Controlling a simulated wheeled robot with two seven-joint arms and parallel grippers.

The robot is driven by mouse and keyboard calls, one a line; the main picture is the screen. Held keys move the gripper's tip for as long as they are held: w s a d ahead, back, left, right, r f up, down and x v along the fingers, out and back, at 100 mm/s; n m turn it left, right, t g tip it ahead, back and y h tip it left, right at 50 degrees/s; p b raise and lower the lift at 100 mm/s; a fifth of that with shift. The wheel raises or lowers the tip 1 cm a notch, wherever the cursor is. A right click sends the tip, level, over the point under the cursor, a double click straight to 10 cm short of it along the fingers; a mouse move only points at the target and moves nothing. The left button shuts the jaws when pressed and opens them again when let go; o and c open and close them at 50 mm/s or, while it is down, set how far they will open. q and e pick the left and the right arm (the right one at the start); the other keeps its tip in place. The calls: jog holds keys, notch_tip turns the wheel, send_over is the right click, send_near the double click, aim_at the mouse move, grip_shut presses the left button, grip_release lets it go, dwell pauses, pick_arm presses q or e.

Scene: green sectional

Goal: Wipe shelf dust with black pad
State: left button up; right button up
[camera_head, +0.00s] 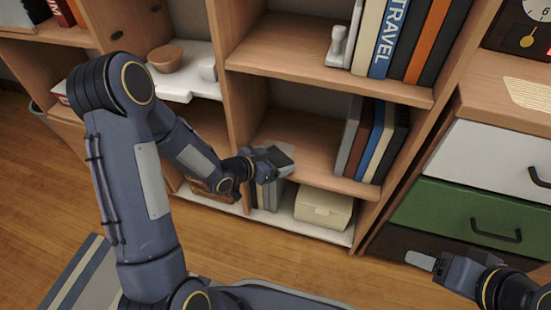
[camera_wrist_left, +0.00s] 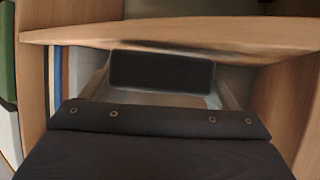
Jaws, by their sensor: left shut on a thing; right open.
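The black pad (camera_head: 281,157) is between the fingers of my left gripper (camera_head: 272,163), at the left part of the middle shelf (camera_head: 318,150) of the wooden bookcase. In the left wrist view the pad (camera_wrist_left: 162,70) is a dark rectangle gripped between two pale fingers, close to a wooden shelf board (camera_wrist_left: 235,32). I cannot tell whether the pad touches the shelf. I cannot clearly make out dust; the gripper hides part of the board. My right gripper (camera_head: 422,261) is open and empty, low at the right, by the drawers.
Upright books (camera_head: 372,140) stand on the right of this shelf. A cream box (camera_head: 323,207) and more books stand below it. Above are more books (camera_head: 390,40) and a white figurine (camera_head: 337,46). A bowl (camera_head: 165,58) sits on the left. A green drawer (camera_head: 470,215) is at the right.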

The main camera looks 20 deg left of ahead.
pick_arm(q)
jog(key=shift+f+b, duration=0.35)
jog(key=shift+f, duration=0.1)
